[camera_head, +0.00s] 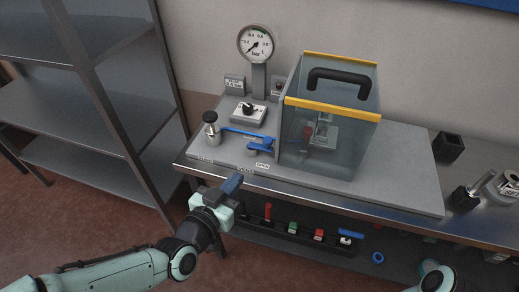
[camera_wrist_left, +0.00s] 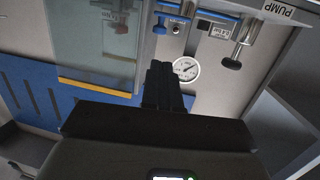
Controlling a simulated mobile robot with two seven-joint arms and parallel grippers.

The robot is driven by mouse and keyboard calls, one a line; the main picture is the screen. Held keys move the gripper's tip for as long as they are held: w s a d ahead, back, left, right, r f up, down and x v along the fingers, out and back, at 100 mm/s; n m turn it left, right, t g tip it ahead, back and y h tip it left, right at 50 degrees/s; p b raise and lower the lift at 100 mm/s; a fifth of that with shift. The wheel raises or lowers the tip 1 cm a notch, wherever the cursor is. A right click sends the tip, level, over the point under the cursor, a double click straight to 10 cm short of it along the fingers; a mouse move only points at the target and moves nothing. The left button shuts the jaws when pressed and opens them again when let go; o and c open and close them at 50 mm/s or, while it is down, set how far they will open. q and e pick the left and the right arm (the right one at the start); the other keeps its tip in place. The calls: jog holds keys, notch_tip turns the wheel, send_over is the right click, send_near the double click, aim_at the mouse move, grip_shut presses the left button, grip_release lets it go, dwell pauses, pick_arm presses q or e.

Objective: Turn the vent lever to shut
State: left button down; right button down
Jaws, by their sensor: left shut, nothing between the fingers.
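The blue vent lever (camera_head: 262,144) sits on the grey base plate (camera_head: 398,180), just left of a clear box. A white OPEN label (camera_head: 263,166) lies in front of it, and a second label farther left is too small to read. A blue lever part (camera_wrist_left: 160,25) also shows in the left wrist view. My left gripper (camera_head: 234,183) is shut and empty, in front of the plate's front edge and apart from the lever. Its dark fingers (camera_wrist_left: 162,85) show shut in the left wrist view. My right gripper is not in view.
The clear box (camera_head: 335,137) with yellow edges and a black handle stands right of the lever. A metal valve with a black knob (camera_head: 210,117) is left of it, with a gauge (camera_head: 257,43) behind. A shelf rack (camera_head: 90,100) stands at far left.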

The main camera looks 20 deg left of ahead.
pick_arm(q)
jog(key=shift+w, duration=0.1)
jog(key=p, duration=0.2)
send_near(270, 143)
jog(key=x, duration=0.4)
jog(key=a+x, duration=0.1)
jog(key=x, duration=0.1)
jog(key=shift+w+f, duration=0.2)
jog(key=shift+w, duration=0.05)
jog(key=shift+w+d+f+b, duration=0.2)
jog(key=shift+w+d+b, duration=0.25)
jog(key=shift+b, duration=0.5)
jog(key=shift+w+d+b, duration=0.15)
jog(key=shift+w+b, duration=0.15)
jog(key=shift+b, duration=0.05)
jog(key=shift+w+d+r, duration=0.1)
jog(key=shift+w+r, duration=0.1)
